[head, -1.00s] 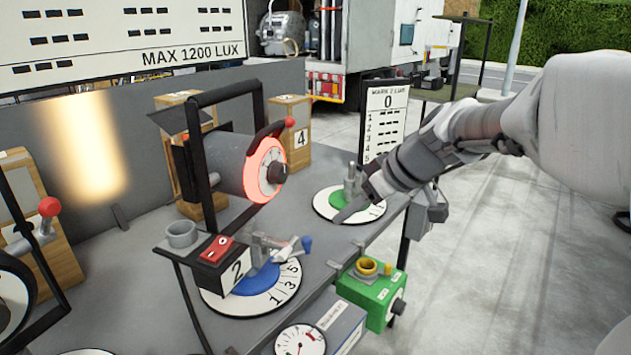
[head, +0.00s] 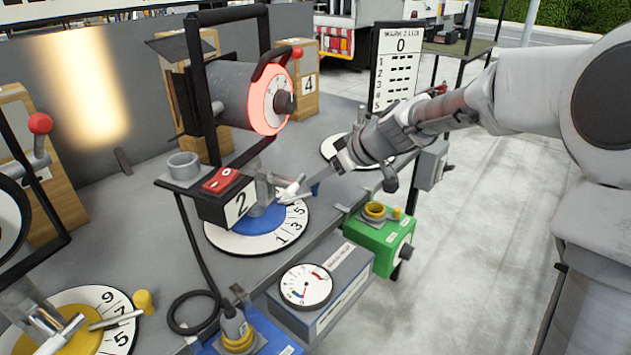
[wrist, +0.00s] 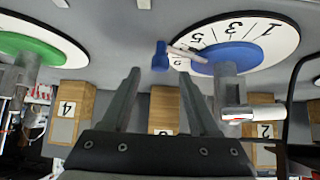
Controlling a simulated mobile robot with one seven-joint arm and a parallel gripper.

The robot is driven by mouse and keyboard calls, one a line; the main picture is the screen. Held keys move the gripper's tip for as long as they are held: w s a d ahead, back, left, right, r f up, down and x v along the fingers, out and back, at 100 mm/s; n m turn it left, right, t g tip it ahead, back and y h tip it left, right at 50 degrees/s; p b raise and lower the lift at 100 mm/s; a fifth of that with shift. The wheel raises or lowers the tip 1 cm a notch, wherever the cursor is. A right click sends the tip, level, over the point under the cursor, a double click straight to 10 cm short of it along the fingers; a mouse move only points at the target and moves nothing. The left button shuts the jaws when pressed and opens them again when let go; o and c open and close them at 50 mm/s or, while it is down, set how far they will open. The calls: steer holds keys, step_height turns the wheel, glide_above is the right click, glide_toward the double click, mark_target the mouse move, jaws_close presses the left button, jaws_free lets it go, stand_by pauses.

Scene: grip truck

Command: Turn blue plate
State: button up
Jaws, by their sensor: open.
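The blue plate (head: 248,238) is a round blue disc inside a white dial marked 1, 3, 5, lying on the grey table behind the box marked 2. A grey clamp post with a white handle and blue tip (head: 313,188) stands on it. In the wrist view the blue plate (wrist: 228,58) is at the upper right, upside down, with the blue tip (wrist: 160,56) pointing left. My gripper (head: 318,178) is close to the blue tip in the head view. Its two fingers (wrist: 157,90) are open and empty in the wrist view, with the blue tip beyond the gap between them.
A lamp (head: 240,95) with a glowing red ring stands behind the blue plate. The green box (head: 378,248) and the grey gauge box (head: 335,290) are at the table's front edge. A yellow plate (head: 75,345) is at the lower left. The green plate (wrist: 30,45) is left in the wrist view.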

steer(key=x, duration=0.4)
jaws_close()
stand_by(0.4)
stand_by(1.0)
